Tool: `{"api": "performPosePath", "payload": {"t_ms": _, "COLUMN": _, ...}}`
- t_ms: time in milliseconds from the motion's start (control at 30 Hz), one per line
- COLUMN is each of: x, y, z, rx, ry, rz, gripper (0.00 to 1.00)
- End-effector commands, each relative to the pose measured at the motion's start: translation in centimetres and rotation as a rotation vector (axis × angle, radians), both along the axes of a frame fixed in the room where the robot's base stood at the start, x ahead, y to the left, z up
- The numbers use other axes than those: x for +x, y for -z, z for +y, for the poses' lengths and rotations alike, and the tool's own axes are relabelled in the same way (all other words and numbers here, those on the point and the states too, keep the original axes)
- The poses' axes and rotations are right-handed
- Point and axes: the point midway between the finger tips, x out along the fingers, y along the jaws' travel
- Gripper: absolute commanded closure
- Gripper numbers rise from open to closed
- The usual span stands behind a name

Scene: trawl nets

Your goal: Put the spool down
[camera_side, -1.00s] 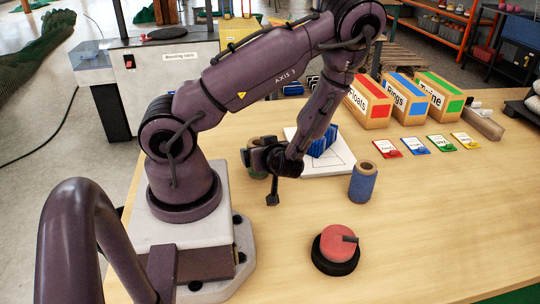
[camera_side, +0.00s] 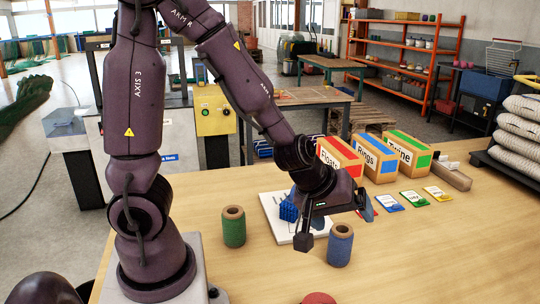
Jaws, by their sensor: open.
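A green spool (camera_side: 234,228) stands upright on the table, left of the white board, with nothing touching it. A blue spool (camera_side: 340,248) stands upright on the table at the board's right front corner. My gripper (camera_side: 335,227) is open, with its dark fingers spread near the top of the blue spool. One fingertip is at the spool's left and the other is behind it to the right. I cannot tell whether they touch it. The green spool is well to the left of my gripper.
The white board (camera_side: 271,209) carries a blue block-like piece (camera_side: 288,211). Boxes marked Floats (camera_side: 340,158), Rings (camera_side: 375,158) and Twine (camera_side: 407,157) stand behind, with coloured cards before them. A red round object (camera_side: 318,298) is at the bottom edge. The table's right front is clear.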

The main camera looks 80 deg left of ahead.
Motion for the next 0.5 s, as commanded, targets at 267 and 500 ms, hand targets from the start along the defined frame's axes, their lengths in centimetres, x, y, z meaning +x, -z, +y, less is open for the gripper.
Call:
{"api": "performPosePath", "payload": {"t_ms": 267, "x": -5.8, "y": -10.5, "z": -3.6, "rx": 0.153, "ry": 0.639, "rz": -0.028, "gripper": 0.09}}
{"api": "performPosePath", "payload": {"t_ms": 500, "x": -11.9, "y": -13.6, "z": -1.2, "rx": 0.417, "ry": 0.840, "rz": 0.100, "gripper": 0.09}}
